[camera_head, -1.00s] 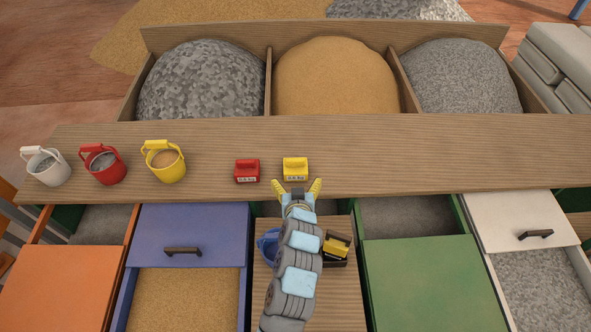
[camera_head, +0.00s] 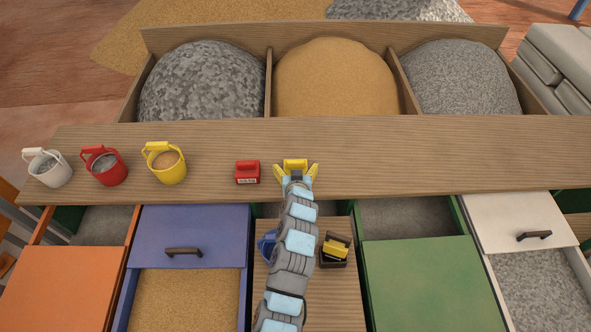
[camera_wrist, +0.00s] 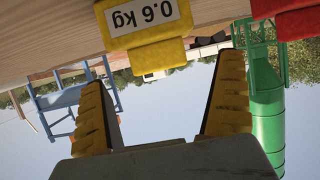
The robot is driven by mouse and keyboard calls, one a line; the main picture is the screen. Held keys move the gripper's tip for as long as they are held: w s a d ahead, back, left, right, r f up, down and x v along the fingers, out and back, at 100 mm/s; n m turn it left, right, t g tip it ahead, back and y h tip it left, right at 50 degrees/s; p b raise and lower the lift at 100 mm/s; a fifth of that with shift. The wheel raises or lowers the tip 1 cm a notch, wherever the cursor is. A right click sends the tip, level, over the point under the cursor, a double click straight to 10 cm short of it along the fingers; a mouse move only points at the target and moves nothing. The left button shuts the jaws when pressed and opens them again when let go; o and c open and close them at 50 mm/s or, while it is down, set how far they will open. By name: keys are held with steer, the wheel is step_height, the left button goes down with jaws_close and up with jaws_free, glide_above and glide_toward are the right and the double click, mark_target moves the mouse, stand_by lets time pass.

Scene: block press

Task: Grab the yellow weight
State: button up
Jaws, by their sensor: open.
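The yellow weight (camera_head: 295,165) stands on the wooden counter, right of the red weight (camera_head: 247,172). In the wrist view the yellow weight (camera_wrist: 148,28) has a white label reading 0.6 kg and appears upside down at the top. My gripper (camera_head: 297,170) is open, with its yellow fingers on either side of the yellow weight in the head view. In the wrist view the fingers (camera_wrist: 165,95) are spread wide, with the weight's handle near the gap between their tips. I cannot tell whether they touch it. My gripper and arm hide the weight's lower front.
The red weight also shows at the upper right of the wrist view (camera_wrist: 298,22). White (camera_head: 47,168), red (camera_head: 105,166) and yellow (camera_head: 165,163) buckets stand on the left of the counter (camera_head: 430,160). A dark box (camera_head: 334,262) with a yellow item sits below. The counter's right side is clear.

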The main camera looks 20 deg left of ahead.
mark_target(296, 161)
steer(key=shift+x, duration=1.4)
steer(key=shift+p+x, duration=0.35)
steer(key=shift+x, duration=1.5)
steer(key=shift+s+d+f, duration=0.1)
steer(key=shift+f, duration=0.05)
steer(key=c, duration=1.1)
